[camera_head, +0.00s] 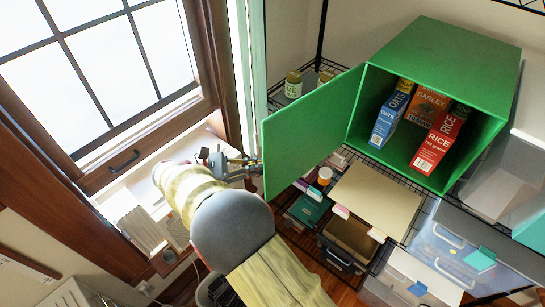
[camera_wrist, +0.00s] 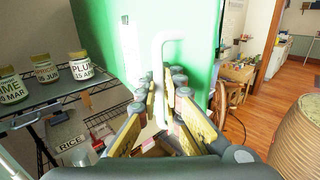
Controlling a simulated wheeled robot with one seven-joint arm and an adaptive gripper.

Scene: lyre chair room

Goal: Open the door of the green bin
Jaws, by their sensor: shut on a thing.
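The green bin (camera_head: 455,45) stands at the right on a wire shelf in the head view, its front open. Its green door (camera_head: 312,125) is swung well out to the left. Inside stand a blue OATS box (camera_head: 388,119), a BARLEY box (camera_head: 428,106) and a red RICE box (camera_head: 439,139). My gripper (camera_head: 254,166) is at the door's free left edge, on its outer face. In the wrist view the door (camera_wrist: 195,35) bears a white handle (camera_wrist: 158,60), and my gripper (camera_wrist: 162,95) is shut on it.
Jars (camera_head: 293,84) stand on the rack behind the door. A window (camera_head: 110,75) with a wooden frame is close on the left. Below are a brown folder (camera_head: 377,200) and clear drawers (camera_head: 445,245). Wooden floor (camera_wrist: 277,85) shows right of the door in the wrist view.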

